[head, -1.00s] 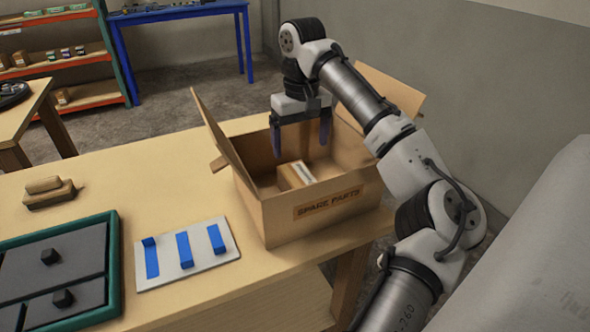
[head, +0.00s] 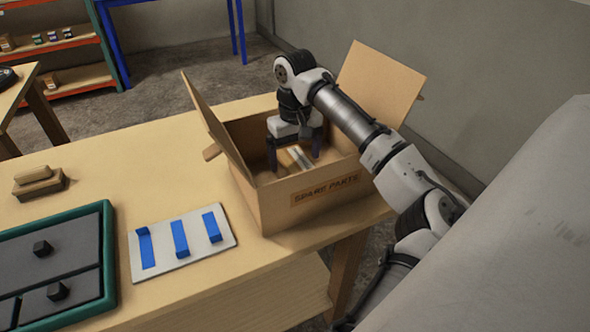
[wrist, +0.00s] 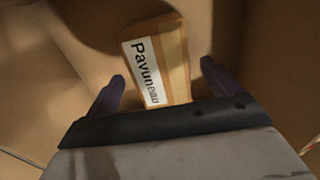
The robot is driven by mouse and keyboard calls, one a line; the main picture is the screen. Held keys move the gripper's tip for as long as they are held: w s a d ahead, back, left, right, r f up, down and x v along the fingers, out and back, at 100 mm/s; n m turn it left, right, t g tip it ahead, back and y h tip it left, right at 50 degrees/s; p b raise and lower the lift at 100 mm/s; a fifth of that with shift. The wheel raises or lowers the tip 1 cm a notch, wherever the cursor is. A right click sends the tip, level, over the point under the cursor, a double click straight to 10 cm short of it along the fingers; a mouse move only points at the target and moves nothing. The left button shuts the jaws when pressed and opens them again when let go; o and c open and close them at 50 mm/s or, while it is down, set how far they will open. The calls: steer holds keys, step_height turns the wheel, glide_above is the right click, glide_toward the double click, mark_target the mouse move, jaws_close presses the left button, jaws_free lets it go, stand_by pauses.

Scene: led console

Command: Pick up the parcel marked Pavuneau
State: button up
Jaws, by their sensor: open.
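The parcel marked Pavuneau (wrist: 158,68) is a small brown box with a white label; it lies inside the open cardboard box marked SPARE PARTS (head: 285,215). In the head view the parcel (head: 294,158) shows partly below my gripper. My gripper (head: 294,165) is open and reaches down into the box, with its fingers on either side of the parcel. In the wrist view my gripper (wrist: 163,85) has a gap between each finger and the parcel, and its near end is hidden by the gripper body.
The box's raised flaps (head: 380,95) and walls stand close around my gripper. On the table (head: 110,180) are a white panel with blue sliders (head: 182,242), a green-framed grey panel (head: 60,250) and a wooden block (head: 38,182). Shelves stand behind.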

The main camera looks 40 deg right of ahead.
mark_target(295, 160)
steer(key=shift+f, duration=1.95)
steer(key=c, duration=1.4)
